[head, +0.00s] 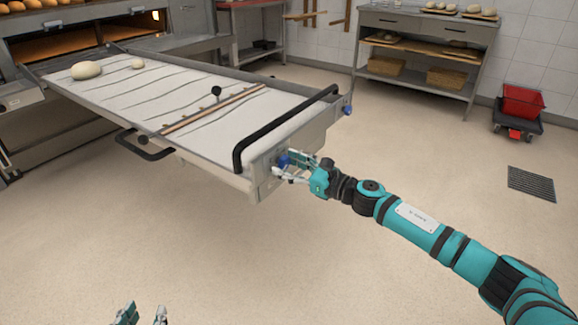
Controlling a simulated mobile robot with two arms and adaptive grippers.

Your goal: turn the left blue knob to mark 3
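The left blue knob (283,161) is on the near end face of the long loader table (262,184), low by the corner. My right gripper (283,165) is at this knob, its fingers spread with one tip above and one below it. I see no clear contact, and the fingers partly cover the knob. Its mark and any scale are too small to read. A second blue knob (348,110) is further right on the same end face. My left gripper (144,313) shows only its fingertips at the bottom edge, apart and empty, away from the table.
A black bar handle (284,127) runs above the end face, and a black side handle (143,147) sticks out left. Dough pieces (87,70) lie on the loader. A shelf bench (425,45) and red bin (522,101) stand behind. The floor in front is clear.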

